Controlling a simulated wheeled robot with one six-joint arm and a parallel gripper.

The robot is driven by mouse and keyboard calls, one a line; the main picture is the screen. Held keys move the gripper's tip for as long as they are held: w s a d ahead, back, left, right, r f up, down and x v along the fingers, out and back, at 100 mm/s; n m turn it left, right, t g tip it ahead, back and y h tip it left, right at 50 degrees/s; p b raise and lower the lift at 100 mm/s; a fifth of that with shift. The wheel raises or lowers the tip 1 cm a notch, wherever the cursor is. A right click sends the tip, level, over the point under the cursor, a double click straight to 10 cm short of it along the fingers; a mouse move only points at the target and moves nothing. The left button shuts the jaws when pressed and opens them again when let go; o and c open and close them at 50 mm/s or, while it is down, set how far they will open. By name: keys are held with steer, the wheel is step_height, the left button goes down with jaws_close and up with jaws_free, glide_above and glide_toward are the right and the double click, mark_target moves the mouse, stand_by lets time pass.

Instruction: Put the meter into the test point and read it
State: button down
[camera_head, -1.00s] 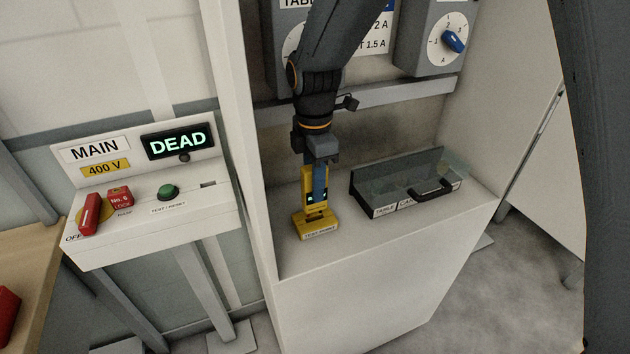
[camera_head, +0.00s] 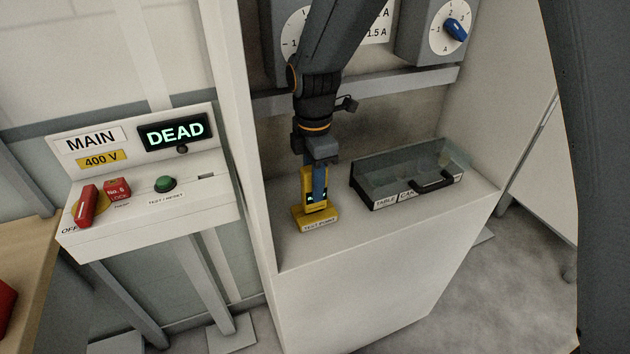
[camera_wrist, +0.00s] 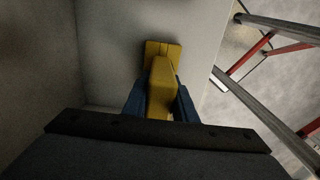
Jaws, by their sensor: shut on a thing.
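The yellow meter (camera_head: 307,182) stands upright, with small green lights showing low on its front. My gripper (camera_head: 316,190) is shut on it; its blue fingers lie along the sides. The meter's lower end is down at the yellow test point (camera_head: 320,224), a labelled block on the white cabinet shelf. No gap shows between them, but how deep it sits is hidden. In the wrist view the meter (camera_wrist: 161,88) lies between the blue fingers, with the test point (camera_wrist: 155,47) beyond its end. I cannot make out a reading on the meter.
A clear-sided tray (camera_head: 372,195) with a dark handle stands right of the test point. At left, the MAIN 400 V panel (camera_head: 215,225) has a display reading DEAD (camera_head: 174,132), a green button (camera_head: 165,184) and a red lever (camera_head: 86,206). Cabinet walls flank the shelf.

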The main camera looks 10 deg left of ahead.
steer(key=shift+f, duration=0.35)
steer(key=c, duration=1.4)
jaws_free()
steer(key=shift+o, duration=0.2)
steer(key=shift+r, duration=0.1)
step_height(320, 180, up, 7)
steer(key=shift+w+r+b, duration=0.1)
steer(key=shift+b, duration=1.15)
steer(key=shift+r, duration=0.2)
